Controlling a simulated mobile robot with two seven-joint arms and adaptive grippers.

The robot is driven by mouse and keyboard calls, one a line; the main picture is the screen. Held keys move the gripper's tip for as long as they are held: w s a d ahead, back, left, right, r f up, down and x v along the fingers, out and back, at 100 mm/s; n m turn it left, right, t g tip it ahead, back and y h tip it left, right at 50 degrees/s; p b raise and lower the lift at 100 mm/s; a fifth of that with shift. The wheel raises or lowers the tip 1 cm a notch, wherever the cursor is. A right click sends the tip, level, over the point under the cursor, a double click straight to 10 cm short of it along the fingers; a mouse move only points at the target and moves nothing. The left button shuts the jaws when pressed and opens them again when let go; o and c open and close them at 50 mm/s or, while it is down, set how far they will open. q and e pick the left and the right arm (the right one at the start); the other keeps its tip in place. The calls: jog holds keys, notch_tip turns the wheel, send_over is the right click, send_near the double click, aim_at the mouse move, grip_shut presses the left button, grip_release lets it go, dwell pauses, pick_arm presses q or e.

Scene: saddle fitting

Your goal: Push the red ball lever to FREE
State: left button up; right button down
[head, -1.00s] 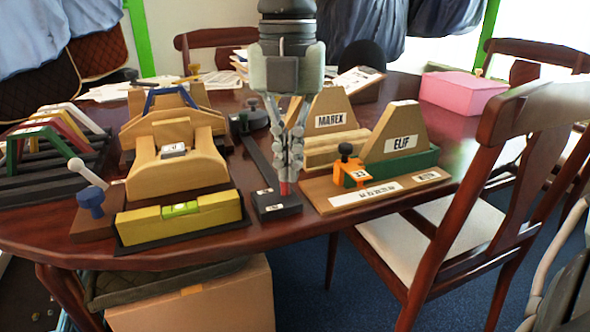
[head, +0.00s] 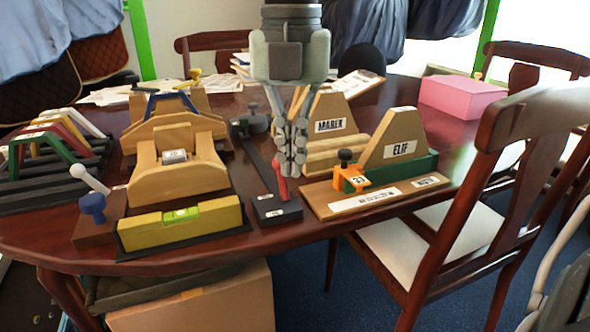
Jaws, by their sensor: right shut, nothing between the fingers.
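A short red lever (head: 282,187) stands on the end of a black base (head: 274,210) near the table's front edge. It leans slightly. Small white labels lie on the base, too small to read. My right gripper (head: 290,172) comes down from the top centre with its fingers shut and empty. Its fingertips are right at the upper part of the red lever and partly hide it; I cannot tell whether they touch it. My left gripper is not in view.
A wooden board with an orange clamp (head: 356,181) and the MAREK and ELIF blocks stands to the right. A yellow level (head: 180,224) and a white-ended lever (head: 90,180) are left. Chairs (head: 470,190) crowd the right side. A pink box (head: 462,95) stands behind.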

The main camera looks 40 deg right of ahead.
jog(key=shift+r+p, duration=1.25)
jog(key=shift+r, duration=1.05)
